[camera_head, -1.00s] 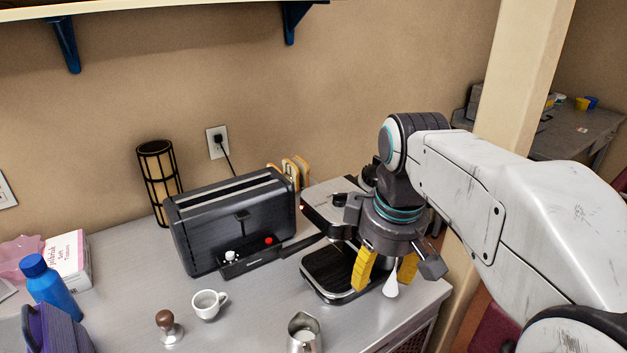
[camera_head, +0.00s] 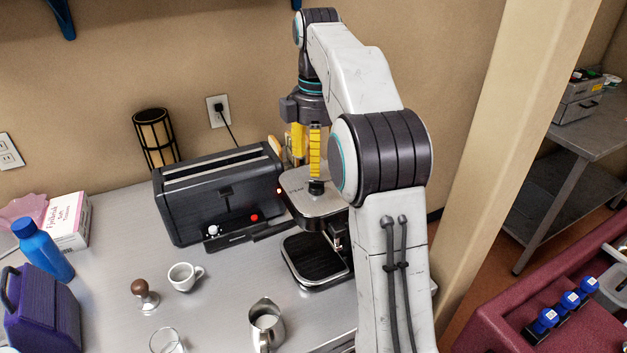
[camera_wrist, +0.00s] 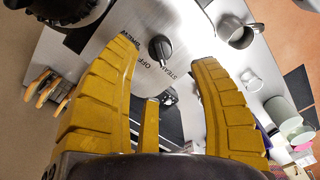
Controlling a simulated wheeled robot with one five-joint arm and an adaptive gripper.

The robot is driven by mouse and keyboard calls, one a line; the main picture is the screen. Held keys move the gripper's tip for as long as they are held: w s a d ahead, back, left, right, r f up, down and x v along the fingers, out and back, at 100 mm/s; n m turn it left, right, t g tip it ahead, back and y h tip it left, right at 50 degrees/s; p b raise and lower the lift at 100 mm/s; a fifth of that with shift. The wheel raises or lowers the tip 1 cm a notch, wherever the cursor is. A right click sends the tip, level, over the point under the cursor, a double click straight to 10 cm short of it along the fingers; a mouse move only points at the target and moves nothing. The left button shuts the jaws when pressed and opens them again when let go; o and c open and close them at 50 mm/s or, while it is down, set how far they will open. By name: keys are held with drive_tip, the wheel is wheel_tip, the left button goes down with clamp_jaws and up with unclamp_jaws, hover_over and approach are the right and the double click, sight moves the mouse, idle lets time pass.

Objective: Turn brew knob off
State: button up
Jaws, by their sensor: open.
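The espresso machine (camera_head: 316,206) stands at the right end of the steel counter. Its black knob (camera_head: 316,187) sits on the flat top panel. In the wrist view the knob (camera_wrist: 160,48) lies between my fingertips, with OFF, BREW and STEAM printed around it. Its narrow grip lies near the STEAM lettering; I cannot tell its exact setting. My gripper (camera_head: 307,168) points down just above the knob with its yellow fingers apart and empty. In the wrist view the fingers of my gripper (camera_wrist: 165,56) stand on both sides of the knob, and contact is not visible.
A black toaster (camera_head: 220,195) stands close on the left of the machine. A metal pitcher (camera_head: 266,328), a white cup (camera_head: 184,277) and a tamper (camera_head: 144,296) stand in front. A pillar (camera_head: 525,150) rises on the right. My arm hides the machine's right side.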

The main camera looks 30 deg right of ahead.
sight(317, 182)
drive_tip(key=shift+f+b, duration=0.7)
drive_tip(key=shift+f, duration=2.4)
clamp_jaws()
